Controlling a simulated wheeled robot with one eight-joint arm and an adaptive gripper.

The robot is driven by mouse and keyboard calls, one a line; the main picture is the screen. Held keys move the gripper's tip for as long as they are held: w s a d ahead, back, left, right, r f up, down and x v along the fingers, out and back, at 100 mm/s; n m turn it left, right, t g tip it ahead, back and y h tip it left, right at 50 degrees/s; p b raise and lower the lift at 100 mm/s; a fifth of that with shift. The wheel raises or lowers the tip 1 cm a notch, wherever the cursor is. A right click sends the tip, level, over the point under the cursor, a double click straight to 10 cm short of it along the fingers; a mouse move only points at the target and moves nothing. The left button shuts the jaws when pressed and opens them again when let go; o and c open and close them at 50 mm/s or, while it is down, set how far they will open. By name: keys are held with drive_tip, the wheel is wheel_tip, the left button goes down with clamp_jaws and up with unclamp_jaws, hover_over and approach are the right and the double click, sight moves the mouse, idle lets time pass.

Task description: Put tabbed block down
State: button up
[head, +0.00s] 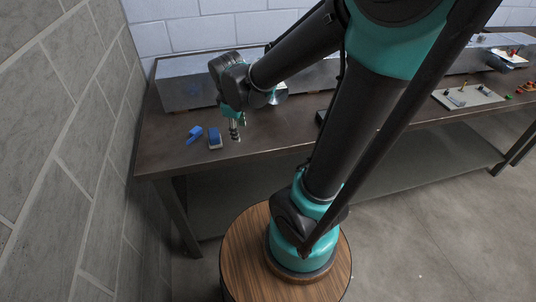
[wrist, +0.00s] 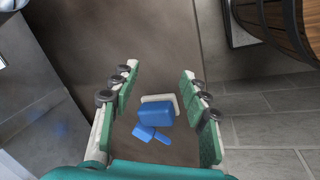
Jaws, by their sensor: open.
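My gripper (head: 235,131) is open and empty, low over the left part of the table and just right of two blue pieces. In the wrist view its green-padded fingers (wrist: 160,73) stand wide apart. A blue block with a thin tab (head: 194,134) lies on the table; it also shows in the wrist view (wrist: 145,132). A second, larger blue block (head: 214,136) with a pale edge lies just right of it and shows in the wrist view (wrist: 155,112). In that view the two pieces nearly meet; I cannot tell if they touch.
The dark table (head: 165,155) has bare room in front of and left of the blue pieces. A long grey metal box (head: 188,92) stands along the back. A block wall (head: 65,150) is close at the left. A pale board with small parts (head: 468,96) lies farther right.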

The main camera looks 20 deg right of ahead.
drive_tip(key=s+d+f+m, duration=0.2)
drive_tip(key=s+m, duration=0.1)
drive_tip(key=m, duration=0.1)
drive_tip(key=s+d+f+m, duration=0.2)
drive_tip(key=s+d+m, duration=0.1)
drive_tip(key=m, duration=0.1)
drive_tip(key=s+d+f+m+t+y, duration=0.1)
drive_tip(key=s+d+f+m, duration=0.1)
drive_tip(key=s+m, duration=0.1)
drive_tip(key=shift+s+d+m, duration=0.3)
drive_tip(key=shift+d+m, duration=0.05)
drive_tip(key=shift+m, duration=0.05)
drive_tip(key=shift+r, duration=0.1)
